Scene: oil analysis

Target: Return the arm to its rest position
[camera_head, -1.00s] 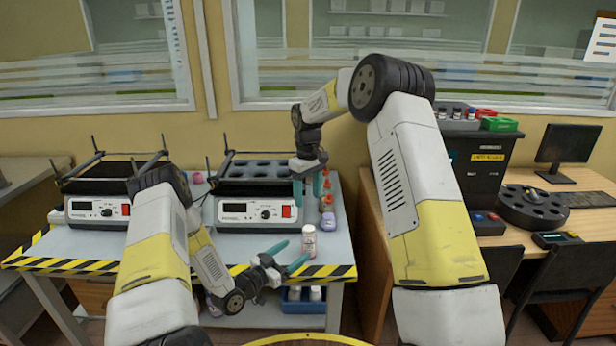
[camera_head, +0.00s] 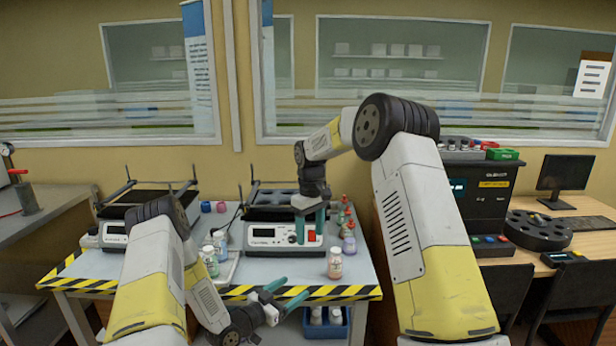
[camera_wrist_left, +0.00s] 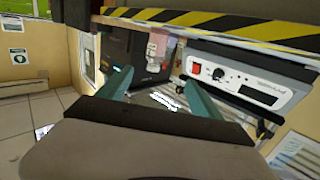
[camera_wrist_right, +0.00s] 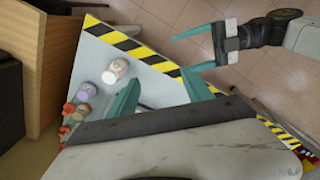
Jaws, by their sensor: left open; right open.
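My left gripper (camera_head: 290,294) is open and empty, low in front of the table's striped front edge in the head view. Its teal fingers (camera_wrist_left: 157,92) spread apart with nothing between them in the left wrist view. My right gripper (camera_head: 309,226) is open and points down in front of the right heating device (camera_head: 268,236). It also shows in the right wrist view (camera_wrist_right: 160,92), with no object held between its fingers. The left gripper is visible there too (camera_wrist_right: 202,50), apart from the right one. My left arm partly hides the left heating device (camera_head: 114,237).
A white-capped bottle (camera_head: 335,263) stands near the table's (camera_head: 300,274) front right. Several small bottles (camera_head: 347,228) stand behind it. Others stand left of my left gripper (camera_head: 209,262). A blue bin (camera_head: 325,328) sits below. A wooden desk (camera_head: 590,212) is at right.

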